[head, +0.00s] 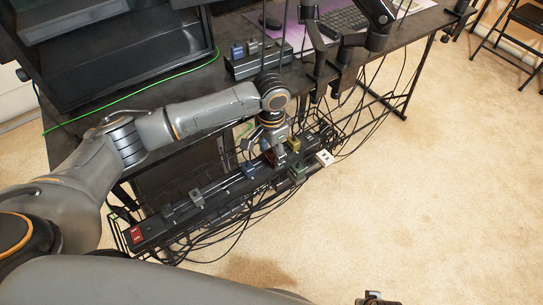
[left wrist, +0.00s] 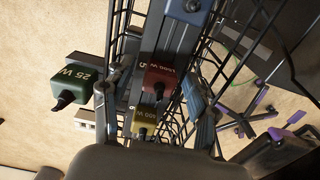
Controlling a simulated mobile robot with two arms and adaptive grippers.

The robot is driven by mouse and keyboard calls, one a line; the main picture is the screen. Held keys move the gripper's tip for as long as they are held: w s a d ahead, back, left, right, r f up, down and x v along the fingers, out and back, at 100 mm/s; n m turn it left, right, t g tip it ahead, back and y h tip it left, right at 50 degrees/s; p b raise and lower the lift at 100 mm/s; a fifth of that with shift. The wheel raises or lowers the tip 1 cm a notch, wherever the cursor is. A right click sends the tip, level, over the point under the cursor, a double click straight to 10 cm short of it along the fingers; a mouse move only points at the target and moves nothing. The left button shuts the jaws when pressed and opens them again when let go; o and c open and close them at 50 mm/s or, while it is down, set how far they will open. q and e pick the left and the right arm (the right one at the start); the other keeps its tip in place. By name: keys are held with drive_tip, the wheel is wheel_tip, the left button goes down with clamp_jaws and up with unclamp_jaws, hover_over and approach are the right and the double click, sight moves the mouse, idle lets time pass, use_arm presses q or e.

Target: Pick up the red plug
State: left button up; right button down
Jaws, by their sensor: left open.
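The red plug (left wrist: 158,76) sits on the dark power strip (head: 165,222) in the wire tray under the desk. My left gripper (head: 277,160) points down over the strip and hides most of the red plug in the head view. In the left wrist view my left gripper (left wrist: 153,80) is open, with one finger on each side of the red plug. I cannot tell whether the fingers touch it. A yellow plug (left wrist: 144,119) is close beside the red one. My right gripper (head: 376,299) barely shows at the bottom edge of the head view.
A green plug (left wrist: 73,88) and a blue plug (left wrist: 189,9) are nearby. A white plug (head: 324,158) is at the tray's right. Loose black cables and tray wires surround the strip. The desk (head: 185,84) stands above and behind; carpet in front is clear.

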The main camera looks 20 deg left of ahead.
use_arm(q)
clamp_jaws()
